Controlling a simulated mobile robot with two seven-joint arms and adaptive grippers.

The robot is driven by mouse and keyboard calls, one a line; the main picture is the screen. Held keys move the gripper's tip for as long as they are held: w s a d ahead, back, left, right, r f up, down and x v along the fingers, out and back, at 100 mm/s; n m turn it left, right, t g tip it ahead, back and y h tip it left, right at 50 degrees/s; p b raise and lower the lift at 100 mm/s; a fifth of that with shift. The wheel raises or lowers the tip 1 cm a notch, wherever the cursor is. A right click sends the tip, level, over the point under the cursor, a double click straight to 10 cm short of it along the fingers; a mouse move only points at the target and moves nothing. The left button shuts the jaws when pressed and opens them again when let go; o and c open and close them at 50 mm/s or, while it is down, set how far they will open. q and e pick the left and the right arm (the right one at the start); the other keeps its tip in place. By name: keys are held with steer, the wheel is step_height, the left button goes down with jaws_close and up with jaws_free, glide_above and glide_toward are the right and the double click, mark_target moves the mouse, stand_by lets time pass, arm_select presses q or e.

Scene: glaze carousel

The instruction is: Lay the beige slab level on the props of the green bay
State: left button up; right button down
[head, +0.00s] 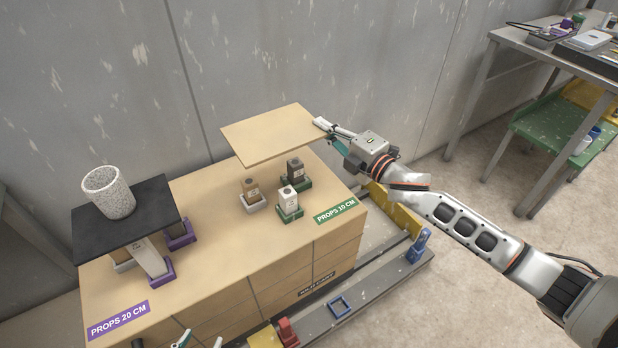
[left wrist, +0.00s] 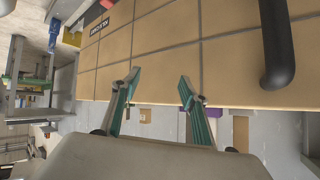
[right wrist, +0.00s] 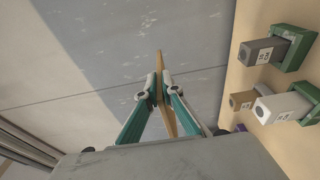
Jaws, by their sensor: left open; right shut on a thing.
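The beige slab (head: 268,134) is held in the air behind and above the green bay's props, looking roughly level. My right gripper (head: 326,127) is shut on its right edge; the right wrist view shows the slab edge-on (right wrist: 160,62) between the fingers (right wrist: 160,92). The green bay has a dark prop (head: 295,170) and a white prop (head: 289,199) in green bases, and a tan prop (head: 251,189) in a pale base. Their tops are bare. My left gripper (head: 197,342) shows only fingertips at the bottom edge; the left wrist view shows it open and empty (left wrist: 158,82).
A black slab (head: 155,212) bearing a speckled cup (head: 108,192) rests on the purple bay's props (head: 150,258) at left. A green label (head: 336,211) marks the cart's right end. A grey wall (head: 110,90) stands behind; a metal table (head: 540,50) is far right.

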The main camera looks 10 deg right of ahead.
step_height(320, 180, down, 16)
steer(key=b, duration=0.5)
steer(key=shift+f, duration=0.2)
steer(key=c, duration=2.4)
jaws_free()
steer(key=shift+f, duration=0.15)
steer(key=shift+o, duration=0.9)
arm_select(q)
steer(key=shift+w+f, duration=0.2)
steer(key=shift+f, duration=0.35)
steer(key=shift+w+f, duration=0.15)
steer(key=shift+f, duration=0.4)
